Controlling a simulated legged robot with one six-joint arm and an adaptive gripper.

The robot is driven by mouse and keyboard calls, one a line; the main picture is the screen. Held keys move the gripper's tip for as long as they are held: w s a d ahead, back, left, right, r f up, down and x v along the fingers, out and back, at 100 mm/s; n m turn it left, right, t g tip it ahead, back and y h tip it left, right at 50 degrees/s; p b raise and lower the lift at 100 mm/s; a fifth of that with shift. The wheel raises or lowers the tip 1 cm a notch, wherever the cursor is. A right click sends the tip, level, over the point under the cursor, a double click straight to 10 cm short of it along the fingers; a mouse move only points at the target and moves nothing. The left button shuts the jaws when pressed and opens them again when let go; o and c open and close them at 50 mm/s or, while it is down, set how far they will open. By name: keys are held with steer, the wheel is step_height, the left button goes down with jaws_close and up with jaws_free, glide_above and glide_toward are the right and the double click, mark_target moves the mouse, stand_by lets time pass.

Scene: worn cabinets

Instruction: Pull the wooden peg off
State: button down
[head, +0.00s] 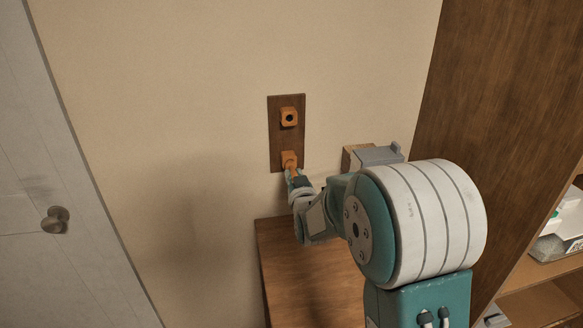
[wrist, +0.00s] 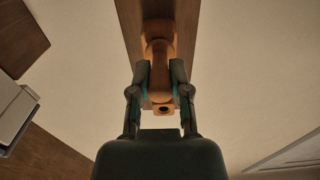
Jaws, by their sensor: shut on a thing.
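An orange wooden peg (head: 292,171) sticks out at the lower orange block (head: 288,157) on a dark wooden backboard (head: 275,130) fixed to the wall. My gripper (head: 294,180) is shut on the peg from the front. In the wrist view my gripper's two fingers (wrist: 159,80) close on either side of the peg (wrist: 159,62). The upper block (head: 289,117) has an empty dark hole; it also shows in the wrist view (wrist: 163,109). How deep the peg sits in the lower block is hidden.
A wooden surface (head: 290,260) stands below the board, with a grey-and-wood box (head: 375,156) against the wall to the right. A tall brown cabinet (head: 500,80) rises at the right. A white door with a round knob (head: 55,220) is at the left.

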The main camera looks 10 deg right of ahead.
stand_by(0.3)
steer(key=shift+s, duration=2.4)
steer(key=shift+s, duration=0.1)
